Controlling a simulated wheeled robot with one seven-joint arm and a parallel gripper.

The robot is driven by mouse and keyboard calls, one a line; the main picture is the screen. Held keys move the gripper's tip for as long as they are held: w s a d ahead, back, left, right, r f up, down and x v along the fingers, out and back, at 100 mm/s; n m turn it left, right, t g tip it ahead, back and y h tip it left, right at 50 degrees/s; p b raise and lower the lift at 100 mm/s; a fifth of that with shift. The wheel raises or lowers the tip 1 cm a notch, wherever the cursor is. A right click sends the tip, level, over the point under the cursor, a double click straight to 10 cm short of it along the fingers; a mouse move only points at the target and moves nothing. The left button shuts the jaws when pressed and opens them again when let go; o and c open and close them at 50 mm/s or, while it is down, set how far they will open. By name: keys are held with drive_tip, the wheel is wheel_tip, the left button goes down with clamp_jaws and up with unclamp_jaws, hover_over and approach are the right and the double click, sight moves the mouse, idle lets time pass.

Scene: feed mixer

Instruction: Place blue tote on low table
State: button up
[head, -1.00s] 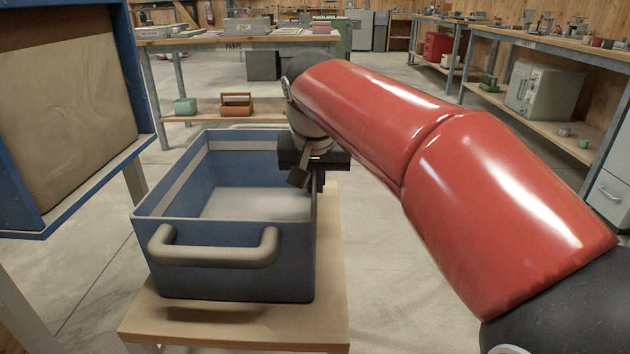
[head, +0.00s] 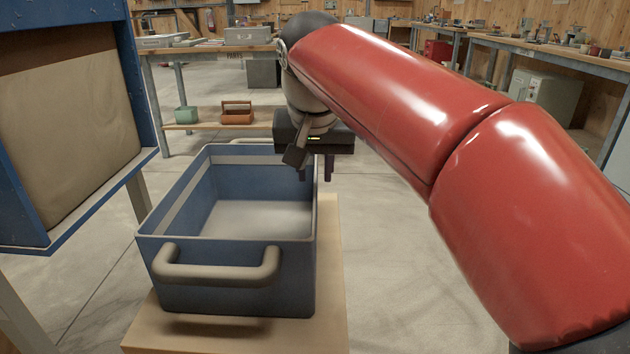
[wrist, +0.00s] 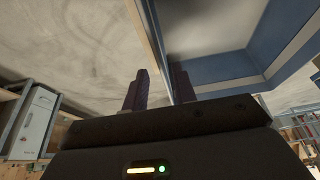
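The blue tote (head: 240,293) stands upright on the low wooden table (head: 333,290) in the head view. It looks empty, with a grey handle (head: 217,268) on its near side. Its blue wall also shows at the upper right of the wrist view (wrist: 215,75). My gripper (head: 316,178) hangs just above the tote's right rim toward the far end, fingers pointing down.
A blue-framed unit (head: 110,70) stands close on the left. A workbench (head: 205,50) is behind, with a green box (head: 186,116) and a brown tool carrier (head: 237,113) on its lower shelf. Open concrete floor (head: 400,280) lies right of the low table.

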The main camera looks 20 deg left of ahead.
drive_tip(key=v, duration=0.4)
drive_tip(key=shift+s+r+p, duration=0.1)
drive_tip(key=shift+r+p, duration=0.1)
drive_tip(key=shift+p, duration=0.2)
drive_tip(key=s+d+f+m, duration=0.1)
drive_tip(key=s+d+f, duration=0.25)
drive_tip(key=d, duration=0.65)
drive_tip(key=s+d+f, duration=0.2)
drive_tip(key=d+f, duration=0.2)
drive_tip(key=d, duration=0.5)
drive_tip(key=s+d+f+m+t+h, duration=0.1)
drive_tip(key=s+d+f, duration=0.8)
drive_tip(key=f, duration=0.4)
drive_tip(key=shift+s+d+f+m, duration=0.25)
drive_tip(key=shift+s+m, duration=0.15)
drive_tip(key=shift+s, duration=0.4)
wheel_tip(320, 180, up, 5)
drive_tip(key=p, duration=0.4)
drive_tip(key=shift+f, duration=0.15)
